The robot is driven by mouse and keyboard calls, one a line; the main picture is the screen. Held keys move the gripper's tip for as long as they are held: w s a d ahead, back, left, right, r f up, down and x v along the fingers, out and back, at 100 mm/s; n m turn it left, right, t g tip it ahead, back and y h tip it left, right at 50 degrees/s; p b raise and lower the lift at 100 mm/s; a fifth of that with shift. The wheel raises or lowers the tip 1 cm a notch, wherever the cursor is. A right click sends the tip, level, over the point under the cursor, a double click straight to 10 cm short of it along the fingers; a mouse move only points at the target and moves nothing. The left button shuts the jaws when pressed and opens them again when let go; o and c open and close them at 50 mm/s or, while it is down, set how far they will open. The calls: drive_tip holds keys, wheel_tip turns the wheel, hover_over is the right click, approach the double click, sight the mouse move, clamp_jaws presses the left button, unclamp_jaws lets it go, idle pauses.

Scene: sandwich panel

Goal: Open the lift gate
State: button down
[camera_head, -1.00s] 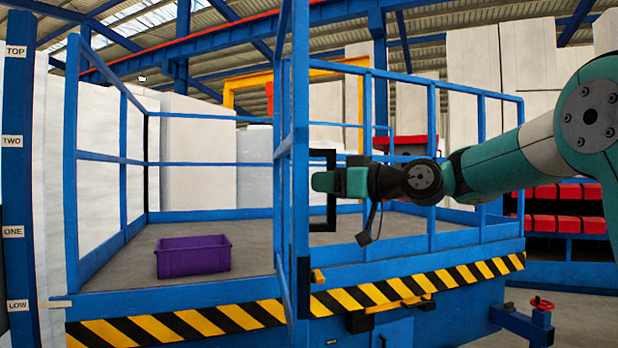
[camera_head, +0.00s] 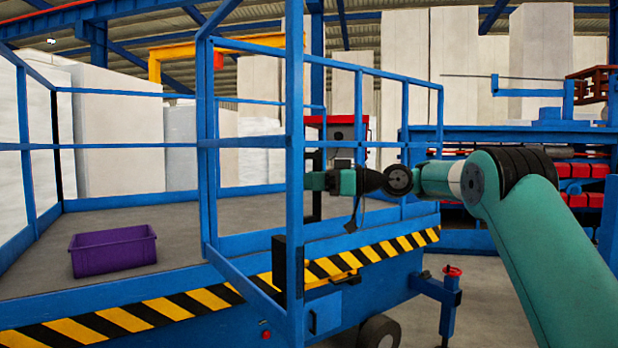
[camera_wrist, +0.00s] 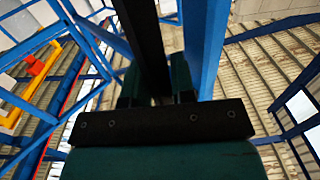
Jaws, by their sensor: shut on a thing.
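The lift gate (camera_head: 295,120) is a blue railed frame on the front of the lift platform (camera_head: 185,265). It stands swung out at an angle from the platform edge, with its near upright towards me. A black handle (camera_head: 313,205) is fixed beside that upright. My gripper (camera_head: 316,181) is shut on the handle; the gate's upright partly hides the fingertips. In the wrist view the black handle bar (camera_wrist: 145,40) runs between the teal fingers (camera_wrist: 155,90), with a blue upright close to the right.
A purple crate (camera_head: 113,250) sits on the platform floor at the left. A black-and-yellow striped edge (camera_head: 170,305) runs along the platform front. A blue outrigger with a red handwheel (camera_head: 452,271) and a wheel (camera_head: 380,332) stand below right. Red-loaded racking stands behind right.

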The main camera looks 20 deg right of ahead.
drive_tip(key=shift+d+r, duration=0.15)
drive_tip(key=shift+r, duration=0.2)
drive_tip(key=shift+s+r, duration=0.1)
drive_tip(key=c, duration=1.1)
unclamp_jaws()
drive_tip(key=shift+s, duration=0.15)
